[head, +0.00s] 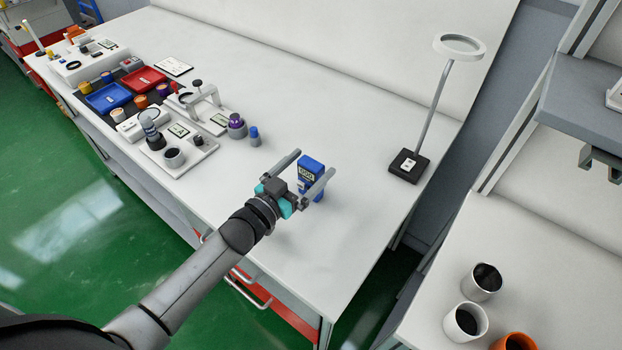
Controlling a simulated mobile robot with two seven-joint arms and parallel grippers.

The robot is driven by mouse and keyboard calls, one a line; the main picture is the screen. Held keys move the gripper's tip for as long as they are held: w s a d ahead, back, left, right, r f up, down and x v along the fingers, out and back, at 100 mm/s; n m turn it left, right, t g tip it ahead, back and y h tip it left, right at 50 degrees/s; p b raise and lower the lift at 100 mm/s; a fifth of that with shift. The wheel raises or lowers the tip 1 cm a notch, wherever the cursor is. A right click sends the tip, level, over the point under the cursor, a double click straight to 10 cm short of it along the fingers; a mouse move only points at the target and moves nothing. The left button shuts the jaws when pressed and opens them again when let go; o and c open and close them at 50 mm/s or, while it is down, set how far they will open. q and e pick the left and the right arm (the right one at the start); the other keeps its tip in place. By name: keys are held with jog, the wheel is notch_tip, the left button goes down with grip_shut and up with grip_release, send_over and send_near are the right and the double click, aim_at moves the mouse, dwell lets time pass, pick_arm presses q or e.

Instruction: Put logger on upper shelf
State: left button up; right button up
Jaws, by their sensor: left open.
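The logger, a blue box with a pale label or display (310,174), stands on the white workbench near its front right part. My left gripper (315,162) is open, with one finger on each side of the logger. I cannot tell whether the fingers touch it. A grey shelf (585,95) is at the upper right, above a second white surface; I cannot tell whether it is the upper shelf. My right gripper is not in view.
A ring lamp on a black base (409,166) stands right of the logger. Trays, small pots and instruments crowd the bench's left part, including a blue tray (108,97) and a red tray (145,79). Cups (465,322) stand at the lower right. The bench behind the logger is clear.

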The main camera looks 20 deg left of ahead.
pick_arm(q)
jog(key=shift+w+d, duration=0.2)
jog(key=shift+w, duration=0.3)
jog(key=shift+c, duration=0.2)
jog(key=c, duration=1.4)
grip_shut()
jog(key=shift+r, duration=0.15)
